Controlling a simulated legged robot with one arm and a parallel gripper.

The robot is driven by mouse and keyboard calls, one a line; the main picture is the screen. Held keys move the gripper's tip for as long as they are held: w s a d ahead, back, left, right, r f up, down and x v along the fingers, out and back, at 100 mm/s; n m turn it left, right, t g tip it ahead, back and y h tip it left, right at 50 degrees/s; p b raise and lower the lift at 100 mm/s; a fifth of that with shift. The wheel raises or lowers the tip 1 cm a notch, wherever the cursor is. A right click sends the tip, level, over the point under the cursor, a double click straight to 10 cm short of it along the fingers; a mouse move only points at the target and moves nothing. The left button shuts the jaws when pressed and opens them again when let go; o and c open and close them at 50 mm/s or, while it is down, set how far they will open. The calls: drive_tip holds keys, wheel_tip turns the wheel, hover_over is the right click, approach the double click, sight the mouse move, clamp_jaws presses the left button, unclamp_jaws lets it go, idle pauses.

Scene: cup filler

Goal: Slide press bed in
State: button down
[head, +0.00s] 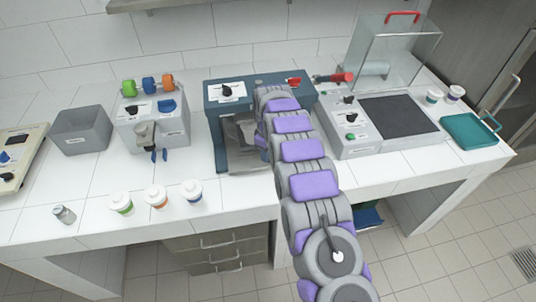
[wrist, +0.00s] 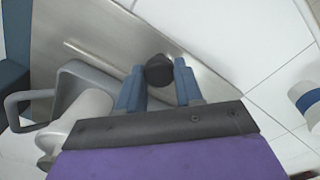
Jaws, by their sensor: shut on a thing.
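The blue-grey press (head: 215,98) stands mid-counter in the head view, with a dark knob on a white label and a red part on top. Its grey metal bed (head: 248,170) shows low at the front, partly hidden by my arm. In the wrist view the bed is a brushed metal plate (wrist: 95,35) with a round black knob (wrist: 159,72). My gripper (wrist: 158,68) has its two blue fingers on either side of this knob and is shut on it. In the head view my arm mostly hides the gripper. A grey container with a loop handle (wrist: 20,97) stands on the plate.
Three lidded cups (head: 157,196) stand at the counter's front, left of the press. A dispenser (head: 150,122) and grey bin (head: 82,131) are farther left. A machine with a raised clear cover (head: 392,62) and a teal tray (head: 468,132) are right.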

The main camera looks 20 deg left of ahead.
drive_tip(key=shift+w+a+r+p, duration=0.2)
drive_tip(key=shift+w+p, duration=0.1)
drive_tip(key=shift+w, duration=0.15)
drive_tip(key=shift+w+a+r+p, duration=0.1)
drive_tip(key=shift+w+a+p, duration=0.15)
drive_tip(key=shift+w, duration=0.2)
drive_tip(key=c, duration=1.1)
unclamp_jaws()
drive_tip(key=shift+w, duration=0.1)
drive_tip(key=o, duration=0.4)
drive_tip(key=shift+f, duration=0.2)
drive_tip(key=shift+c, duration=0.2)
wheel_tip(320, 180, up, 17)
drive_tip(key=p, duration=0.6)
drive_tip(key=shift+a+r+p, duration=0.15)
drive_tip(key=shift+p, duration=0.25)
